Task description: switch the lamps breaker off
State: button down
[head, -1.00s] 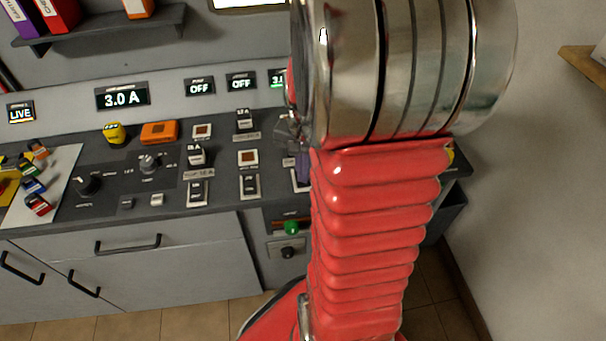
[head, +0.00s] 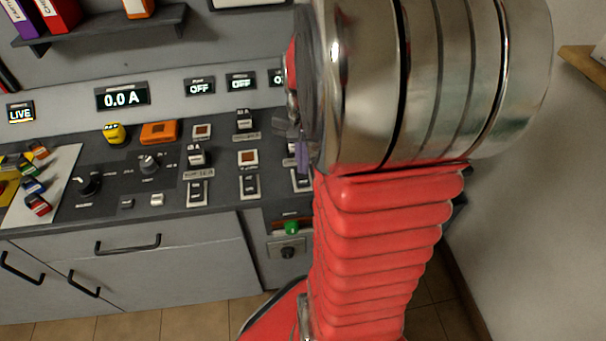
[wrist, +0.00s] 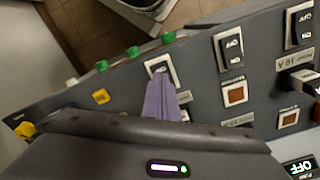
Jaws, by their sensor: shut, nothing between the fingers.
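The rightmost breaker rocker of a row of three (head: 300,178) is partly hidden behind my arm in the head view. It also shows in the wrist view (wrist: 159,66), where its label is too small to read. My gripper (wrist: 163,82) has purple fingers, shut and empty, with their tips at the near edge of this rocker; I cannot tell whether they touch it. In the head view only a bit of the gripper shows beside my wrist. The current display (head: 122,97) reads 0.0 A. Two small displays (head: 200,87) read OFF; the third (head: 276,77) is partly covered and starts with O.
A green button (head: 291,228) sits on the front panel. Several green parts (wrist: 133,51) line the edge in the wrist view.

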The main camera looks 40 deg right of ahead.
aim_at(304, 182)
notch_tip(304, 182, up, 3)
jog(key=shift+r, duration=0.15)
dwell(0.4)
jog(key=shift+s, duration=0.15)
dwell(0.5)
